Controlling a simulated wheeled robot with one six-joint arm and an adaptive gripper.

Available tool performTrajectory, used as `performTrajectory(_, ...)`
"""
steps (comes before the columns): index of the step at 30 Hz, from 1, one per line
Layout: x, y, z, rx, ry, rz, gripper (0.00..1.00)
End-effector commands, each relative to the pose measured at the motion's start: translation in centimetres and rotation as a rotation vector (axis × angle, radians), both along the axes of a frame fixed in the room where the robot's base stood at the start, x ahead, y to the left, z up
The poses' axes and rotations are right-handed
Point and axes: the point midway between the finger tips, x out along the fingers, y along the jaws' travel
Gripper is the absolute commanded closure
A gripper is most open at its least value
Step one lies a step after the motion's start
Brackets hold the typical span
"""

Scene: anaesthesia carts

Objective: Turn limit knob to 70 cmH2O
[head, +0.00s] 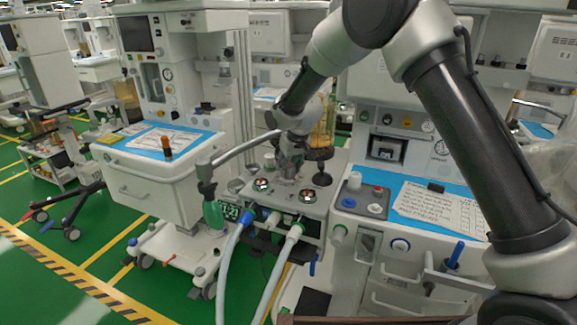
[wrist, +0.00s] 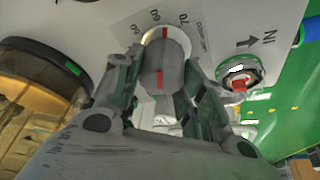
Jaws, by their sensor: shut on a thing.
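The limit knob (wrist: 163,72) is grey with a red stripe, seen close up in the wrist view. It stands on a white panel (wrist: 118,25) with printed numbers, of which 60 and 70 can be read. A red mark near its far rim points between 60 and 70; the exact reading is hard to tell. My gripper (wrist: 165,88) has one finger on each side of the knob and is shut on it. In the head view my gripper (head: 291,158) is over the top of the grey absorber block (head: 285,190), and the knob is hidden there.
An IN port (wrist: 238,78) with a red centre is right of the knob. An amber canister (wrist: 35,95) is at the left. In the head view, a black bag-like knob (head: 321,178) and pale hoses (head: 285,255) are close to my gripper.

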Motion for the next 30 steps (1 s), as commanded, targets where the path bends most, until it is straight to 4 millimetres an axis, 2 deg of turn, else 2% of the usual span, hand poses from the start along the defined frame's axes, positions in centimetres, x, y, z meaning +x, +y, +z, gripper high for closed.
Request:
performTrajectory(15, -0.05, -0.01, -0.02, 0.0, 0.002, -0.374, 0.84)
performTrajectory(30, -0.03, -0.06, -0.02, 0.001, 0.002, -0.471, 0.84)
